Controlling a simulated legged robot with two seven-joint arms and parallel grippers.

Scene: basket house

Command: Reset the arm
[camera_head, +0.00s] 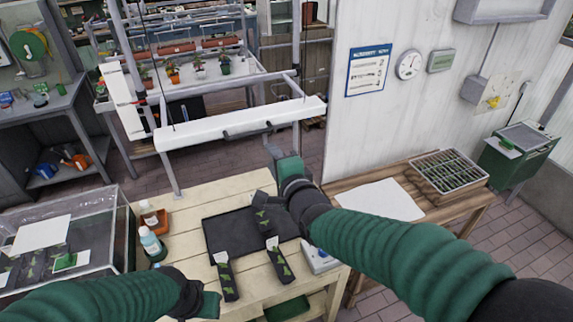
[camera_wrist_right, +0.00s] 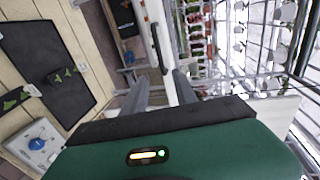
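My right arm comes in from the right in the head view, with its gripper (camera_head: 272,153) raised above the back edge of the wooden table (camera_head: 190,200). In the right wrist view its two grey fingers (camera_wrist_right: 163,88) stand apart with nothing between them, so it is open and empty. My left arm comes in along the bottom left, and its gripper (camera_head: 208,303) is low by the table's front edge. Only a small part of the left gripper shows, and its fingers cannot be made out.
A black mat (camera_head: 222,233) with dark, green-marked packets (camera_head: 279,262) lies on the table. A white scale (camera_head: 320,258) is partly hidden by my right arm. Bottles (camera_head: 150,243) and a clear tank (camera_head: 110,240) stand left. A white bar with a handle (camera_head: 215,132) hangs behind the table.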

